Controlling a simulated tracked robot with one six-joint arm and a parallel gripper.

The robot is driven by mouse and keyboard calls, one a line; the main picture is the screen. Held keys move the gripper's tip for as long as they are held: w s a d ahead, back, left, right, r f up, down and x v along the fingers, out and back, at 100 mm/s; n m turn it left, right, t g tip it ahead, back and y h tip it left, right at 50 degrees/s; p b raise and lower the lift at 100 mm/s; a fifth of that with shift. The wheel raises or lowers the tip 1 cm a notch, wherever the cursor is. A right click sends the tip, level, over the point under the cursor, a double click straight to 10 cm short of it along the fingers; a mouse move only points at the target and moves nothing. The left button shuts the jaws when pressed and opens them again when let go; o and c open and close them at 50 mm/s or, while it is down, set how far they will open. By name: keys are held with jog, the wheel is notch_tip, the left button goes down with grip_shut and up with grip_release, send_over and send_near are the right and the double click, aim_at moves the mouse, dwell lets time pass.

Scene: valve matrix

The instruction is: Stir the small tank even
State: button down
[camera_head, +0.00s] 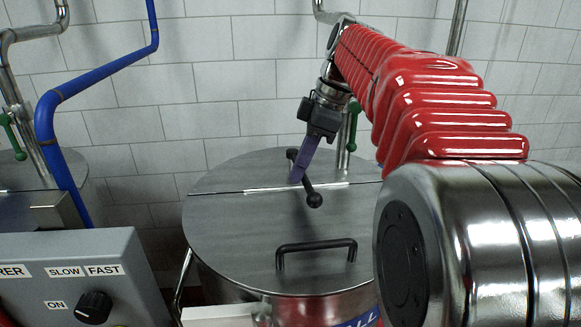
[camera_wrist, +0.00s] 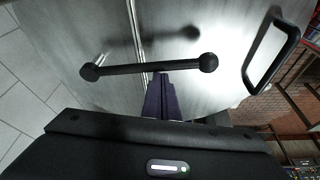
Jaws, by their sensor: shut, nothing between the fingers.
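The round steel tank (camera_head: 225,240) stands at the centre of the head view, with a lid split by a hinge line. The end of a label on its front shows, partly hidden. A black bar with ball ends (camera_head: 308,185) sits over the lid; it also shows in the wrist view (camera_wrist: 130,68). My gripper (camera_head: 297,177) has purple fingers, shut and empty. In the wrist view its fingertips (camera_wrist: 161,78) reach the middle of the bar; I cannot tell whether they touch it. The inside of the tank is hidden.
A black lid handle (camera_head: 316,246) stands near the tank's front. A grey control box (camera_head: 70,262) at the lower left has a black knob (camera_head: 93,307) and SLOW, FAST and ON labels. A blue pipe (camera_head: 43,118) rises behind it. A tiled wall (camera_head: 215,90) closes the back.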

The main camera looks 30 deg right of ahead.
jog(key=a, duration=0.2)
jog(key=w+a, duration=0.1)
jog(key=shift+a+r, duration=0.3)
jog(key=shift+a, duration=0.1)
jog(key=w+v, duration=0.1)
jog(key=v, duration=0.8)
jog(key=shift+s+d+r, duration=0.2)
jog(key=shift+d+r, duration=0.2)
jog(key=shift+r, duration=0.05)
jog(key=c, duration=2.5)
grip_release()
